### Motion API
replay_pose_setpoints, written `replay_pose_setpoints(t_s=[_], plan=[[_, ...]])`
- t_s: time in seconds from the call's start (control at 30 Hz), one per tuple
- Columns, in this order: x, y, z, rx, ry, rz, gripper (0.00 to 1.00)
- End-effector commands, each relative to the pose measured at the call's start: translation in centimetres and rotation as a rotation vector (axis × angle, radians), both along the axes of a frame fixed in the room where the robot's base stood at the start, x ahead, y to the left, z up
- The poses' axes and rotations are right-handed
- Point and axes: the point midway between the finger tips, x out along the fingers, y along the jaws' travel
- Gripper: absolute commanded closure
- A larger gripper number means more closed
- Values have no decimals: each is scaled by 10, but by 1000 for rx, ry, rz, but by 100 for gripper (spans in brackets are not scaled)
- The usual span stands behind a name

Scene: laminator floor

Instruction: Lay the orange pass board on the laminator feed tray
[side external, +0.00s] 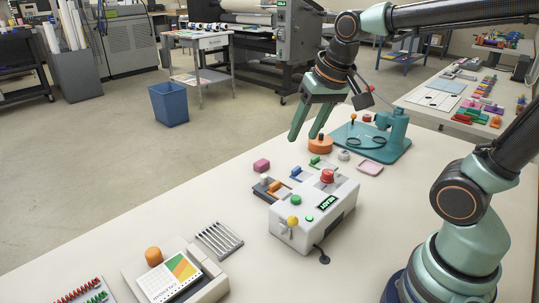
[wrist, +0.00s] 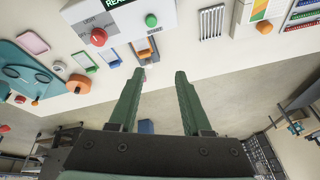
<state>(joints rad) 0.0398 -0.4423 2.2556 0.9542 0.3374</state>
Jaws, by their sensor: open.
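My gripper (side external: 303,136) is open and empty, its fingers pointing down above the far edge of the bench. In the wrist view its two fingers (wrist: 160,76) stand apart, with only bench edge and floor seen between them. A small flat piece with an orange block (side external: 275,187) lies against the white machine with a READY display (side external: 318,212). It also shows in the wrist view as an orange-marked piece (wrist: 143,48). My gripper is behind and above it, apart from it. I cannot tell which surface is the feed tray.
Similar blue (side external: 296,172) and green (side external: 316,161) pieces lie beside the orange one. A slatted rack (side external: 219,241) lies front left. The bench's left edge is mostly clear.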

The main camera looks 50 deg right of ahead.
Motion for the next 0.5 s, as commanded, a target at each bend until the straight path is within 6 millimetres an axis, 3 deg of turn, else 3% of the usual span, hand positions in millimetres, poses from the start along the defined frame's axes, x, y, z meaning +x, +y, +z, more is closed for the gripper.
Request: replay_pose_setpoints(t_s=[0.2, 0.5], plan=[[-35, 11, -5, -105, -90, 261, 51], [-44, 13, -9, -145, -114, 351, 51]])
